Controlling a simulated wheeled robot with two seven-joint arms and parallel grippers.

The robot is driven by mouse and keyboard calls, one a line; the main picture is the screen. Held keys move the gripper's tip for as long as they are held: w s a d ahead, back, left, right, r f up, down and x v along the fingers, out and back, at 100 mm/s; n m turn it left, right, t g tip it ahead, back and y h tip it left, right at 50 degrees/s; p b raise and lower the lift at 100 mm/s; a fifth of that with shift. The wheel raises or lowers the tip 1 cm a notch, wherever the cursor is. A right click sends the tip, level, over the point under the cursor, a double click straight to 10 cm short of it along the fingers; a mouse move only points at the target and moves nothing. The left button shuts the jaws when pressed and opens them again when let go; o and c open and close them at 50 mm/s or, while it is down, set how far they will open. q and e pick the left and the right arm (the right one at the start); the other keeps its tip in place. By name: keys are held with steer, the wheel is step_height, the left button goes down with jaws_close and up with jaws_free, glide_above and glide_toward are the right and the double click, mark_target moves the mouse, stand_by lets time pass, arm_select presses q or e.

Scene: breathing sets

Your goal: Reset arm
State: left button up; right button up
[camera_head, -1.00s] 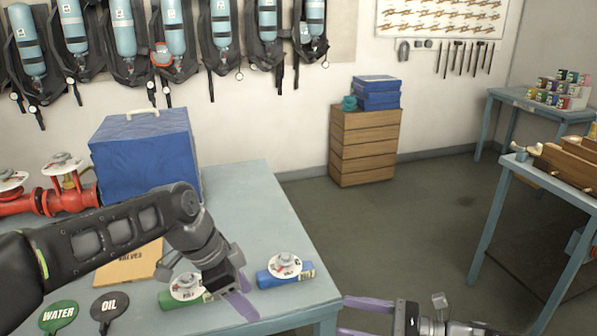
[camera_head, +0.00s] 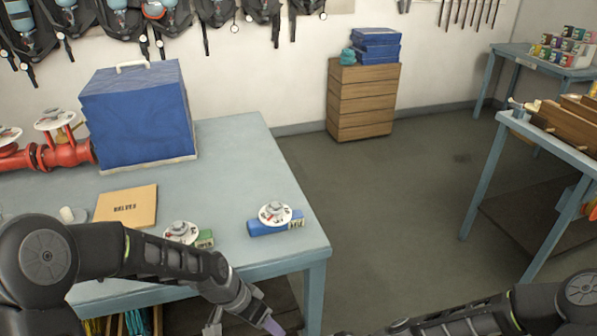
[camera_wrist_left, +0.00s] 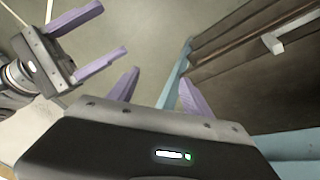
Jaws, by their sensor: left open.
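My left arm (camera_head: 150,255) reaches in front of the blue-grey table, below its top. My left gripper (camera_wrist_left: 158,75) is open and empty in the left wrist view. In the head view only part of it shows, at the bottom edge. My right arm (camera_head: 480,315) lies along the bottom right of the head view, and its gripper is cut off there. My right gripper (camera_wrist_left: 113,30) shows at the upper left of the left wrist view, with its purple fingers apart and nothing between them.
The table (camera_head: 235,145) holds a blue case (camera_head: 140,115), a red valve pipe (camera_head: 60,155), a folder (camera_head: 127,205), a blue valve (camera_head: 275,222) and a green valve (camera_head: 190,235), partly hidden by my arm. Wooden drawers (camera_head: 362,100) stand behind.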

arm_select(q)
steer(key=s+f+n, duration=0.9)
steer(key=s+f, duration=0.8)
steer(key=s, duration=0.2)
steer(key=shift+s+f+g, duration=0.15)
steer(key=shift+s+g, duration=0.1)
steer(key=shift+g, duration=0.05)
arm_select(e)
steer(key=s+d+f+n+h, duration=0.2)
steer(key=s+f+n+h, duration=0.1)
steer(key=s+f+n, duration=0.2)
steer(key=s+d+f+n+h, duration=0.3)
steer(key=s+f+n, duration=0.2)
steer(key=f+n, duration=0.2)
steer(key=shift+s+d+f+h, duration=0.2)
steer(key=shift+d+f+h, duration=0.05)
steer(key=shift+d+h, duration=0.15)
arm_select(q)
steer(key=shift+d, duration=0.1)
